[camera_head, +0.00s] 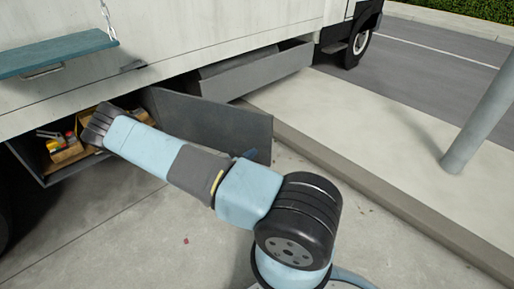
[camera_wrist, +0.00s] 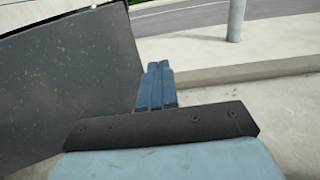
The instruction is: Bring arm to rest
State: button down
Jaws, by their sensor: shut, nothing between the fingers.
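My gripper (camera_wrist: 157,78) shows in the wrist view with its blue fingers pressed together and nothing between them. It points past the free edge of a dark grey open door panel (camera_wrist: 70,85), which stands to its left. In the head view my arm reaches from the lower right to the upper left, its bend in front of the open truck compartment (camera_head: 42,183). Most of the gripper is hidden behind the arm there; a small blue tip shows in front of the door panel (camera_head: 210,122). I cannot tell whether anything touches the panel.
Cardboard boxes (camera_head: 66,154) with small items sit in the compartment. A teal shelf (camera_head: 55,54) hangs by a chain on the truck side (camera_head: 190,35). A kerb (camera_head: 340,176) and a grey post (camera_head: 484,118) stand to the right. The pavement in front is mostly clear.

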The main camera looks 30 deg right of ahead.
jog(key=s+a+r+m+g+y, duration=0.25)
jog(key=a+r+m+y, duration=0.2)
jog(key=r, duration=0.55)
jog(key=s+a+r+m+g+y, duration=0.2)
jog(key=s+a+r+m+y, duration=0.15)
jog(key=r+m, duration=0.45)
jog(key=s+a+r+m+g+y, duration=0.2)
jog(key=s+a+r+m+y, duration=0.15)
jog(key=r, duration=0.85)
jog(key=s+a+r+m+t+y, duration=0.2)
jog(key=s+a+r+t+y, duration=0.1)
jog(key=s+r, duration=0.6)
jog(key=s+a+r+m+t+y, duration=0.2)
jog(key=s+a+r+t, duration=0.3)
jog(key=s+r, duration=0.3)
jog(key=shift+s+a+r+y, duration=0.35)
jog(key=shift+r+y, duration=0.2)
jog(key=shift+r, duration=1.5)
jog(key=c, duration=1.8)
grip_release()
